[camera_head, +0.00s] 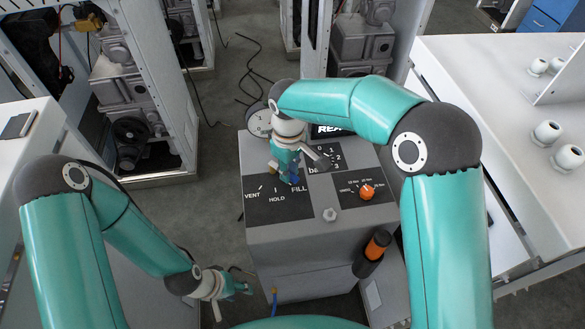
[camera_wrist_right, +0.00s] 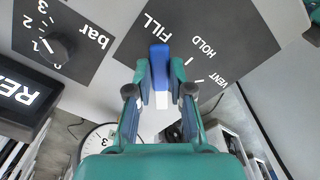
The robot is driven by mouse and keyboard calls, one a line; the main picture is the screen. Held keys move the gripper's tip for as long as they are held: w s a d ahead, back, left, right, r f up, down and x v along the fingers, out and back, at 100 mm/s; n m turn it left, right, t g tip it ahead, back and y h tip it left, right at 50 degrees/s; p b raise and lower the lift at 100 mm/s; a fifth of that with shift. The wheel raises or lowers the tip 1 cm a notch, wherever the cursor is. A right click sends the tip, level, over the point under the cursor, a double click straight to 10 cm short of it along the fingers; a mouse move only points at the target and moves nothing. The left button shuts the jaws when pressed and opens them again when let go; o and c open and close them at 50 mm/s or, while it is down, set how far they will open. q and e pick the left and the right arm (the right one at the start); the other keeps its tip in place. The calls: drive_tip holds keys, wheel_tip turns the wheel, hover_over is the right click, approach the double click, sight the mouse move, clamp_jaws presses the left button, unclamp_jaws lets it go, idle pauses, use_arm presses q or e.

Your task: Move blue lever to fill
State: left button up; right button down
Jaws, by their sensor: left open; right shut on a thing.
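The blue lever (camera_head: 293,180) is on the black VENT/HOLD/FILL plate (camera_head: 268,209) on top of the grey dispenser cabinet. The wrist view shows the lever (camera_wrist_right: 159,58) with its end beside the FILL label, and the HOLD and VENT marks uncovered to its right. My right gripper (camera_wrist_right: 159,80) is shut on the lever, a finger on each side. In the head view the right gripper (camera_head: 290,172) reaches down over the lever and hides its base. My left gripper (camera_head: 243,284) is open and empty, low beside the cabinet's front left.
An orange selector knob (camera_head: 367,191), a hex nut (camera_head: 330,214) and a black bar-scale knob (camera_wrist_right: 55,48) share the panel. A round gauge (camera_head: 258,120) stands at its back left. An orange-black handle (camera_head: 375,248) is on the front. White counters (camera_head: 470,80) flank the cabinet.

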drive_tip(key=shift+s+d+f, duration=0.1)
drive_tip(key=shift+d+f, duration=0.05)
drive_tip(key=shift+d, duration=0.05)
drive_tip(key=c, duration=1.1)
unclamp_jaws()
drive_tip(key=shift+o, duration=0.3)
drive_tip(key=shift+a, duration=0.1)
drive_tip(key=shift+r, duration=0.2)
wheel_tip(320, 180, up, 12)
drive_tip(key=shift+f, duration=0.15)
drive_tip(key=shift+f, duration=0.1)
